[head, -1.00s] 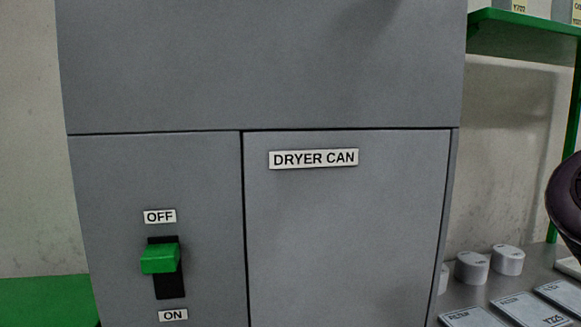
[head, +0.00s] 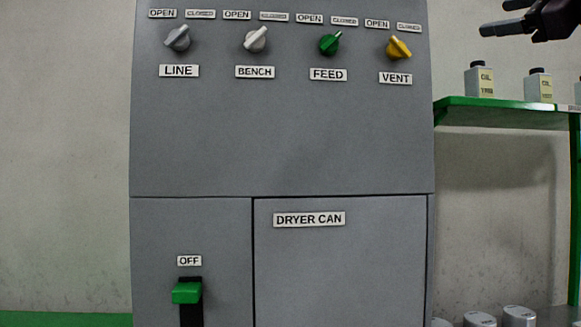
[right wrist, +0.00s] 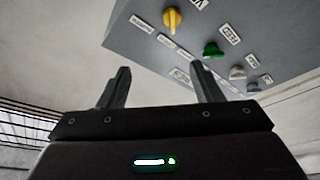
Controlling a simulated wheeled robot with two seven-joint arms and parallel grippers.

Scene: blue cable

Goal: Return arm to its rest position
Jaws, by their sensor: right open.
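My right gripper (head: 505,29) is at the top right of the head view, to the right of the grey cabinet and above the green shelf. It points left and touches nothing there. In the right wrist view its two fingers (right wrist: 162,90) stand apart with nothing between them. My left gripper is out of view.
The grey cabinet (head: 200,130) has line, bench, feed and vent knobs, a green lever (head: 187,292) at OFF, and a DRYER CAN door (head: 340,270). Oil bottles (head: 480,80) stand on the green shelf (head: 500,113). White-topped cylinders (head: 519,316) are below. Wall space at left is free.

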